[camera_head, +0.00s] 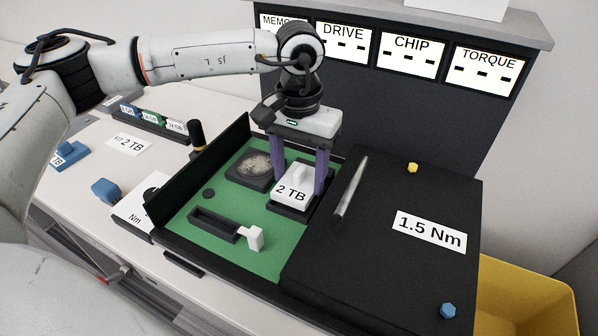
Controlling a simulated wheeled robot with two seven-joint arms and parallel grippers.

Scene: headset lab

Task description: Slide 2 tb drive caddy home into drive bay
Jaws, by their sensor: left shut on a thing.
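The 2 TB drive caddy (291,191) is a pale block with a "2 TB" label, inside the open black case on its green floor. My left gripper (299,177) points down from above, and its two purple fingers are shut on the caddy from both sides. The drive bay (284,209) is a dark frame at the caddy's lower edge. The caddy hides most of the bay, and I cannot tell how deep it sits. My right gripper is not in view.
A round speaker-like part (250,168) and a dark slot with a white lever (254,238) lie on the green floor. The black lid panel (385,230) marked "1.5 Nm" is at right. A yellow bin (525,295) stands beyond. A blue caddy (70,154) lies far left.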

